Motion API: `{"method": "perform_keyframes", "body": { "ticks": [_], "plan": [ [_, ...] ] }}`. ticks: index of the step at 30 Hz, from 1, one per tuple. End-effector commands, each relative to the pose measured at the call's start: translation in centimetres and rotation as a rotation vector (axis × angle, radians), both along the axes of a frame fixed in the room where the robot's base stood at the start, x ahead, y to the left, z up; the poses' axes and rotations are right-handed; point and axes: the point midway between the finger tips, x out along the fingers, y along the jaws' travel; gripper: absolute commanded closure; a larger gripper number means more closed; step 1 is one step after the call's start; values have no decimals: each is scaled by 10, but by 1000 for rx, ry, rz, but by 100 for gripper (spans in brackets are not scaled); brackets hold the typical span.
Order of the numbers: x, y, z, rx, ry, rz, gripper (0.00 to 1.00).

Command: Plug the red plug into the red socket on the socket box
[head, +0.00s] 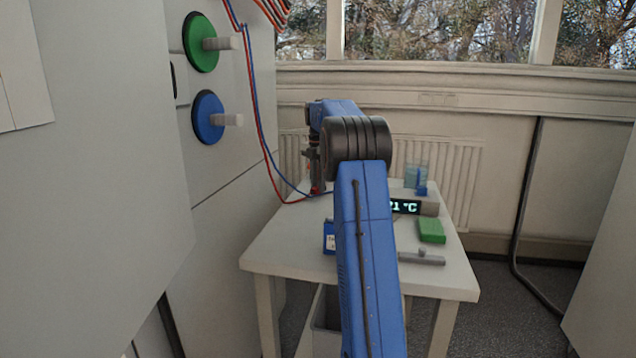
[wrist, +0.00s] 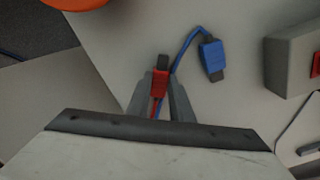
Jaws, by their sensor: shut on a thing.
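My gripper (wrist: 162,100) is shut on the red plug (wrist: 160,84), whose dark tip points up in the wrist view. Its red cable runs back between the fingers. In the head view my gripper (head: 314,172) is over the far left part of the table, with a bit of red at its tip. The blue plug (wrist: 211,55) lies to the right of the red plug, apart from it, on its blue cable. A grey box (wrist: 289,66), seemingly the socket box, stands further right; a small red patch (wrist: 316,65), perhaps the red socket, shows on its side at the picture edge.
The white table (head: 275,256) also bears a display box (head: 405,207), a green block (head: 431,231), light blue blocks (head: 411,175), a blue box (head: 329,239) and a grey tool (head: 421,258). My arm hides its middle. Red and blue cables (head: 262,135) hang from the cabinet on the left.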

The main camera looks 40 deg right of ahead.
Motion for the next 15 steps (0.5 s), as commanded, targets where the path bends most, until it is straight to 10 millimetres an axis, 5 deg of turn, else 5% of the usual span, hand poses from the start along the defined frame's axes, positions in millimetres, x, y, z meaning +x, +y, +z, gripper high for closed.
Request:
{"method": "perform_keyframes", "body": {
  "ticks": [6, 7, 9, 15],
  "plan": [
    [0, 0, 0, 0, 0, 0, 100],
    [0, 0, 0, 0, 0, 0, 78],
    [0, 0, 0, 0, 0, 0, 61],
    [0, 0, 0, 0, 0, 0, 58]
  ]
}}
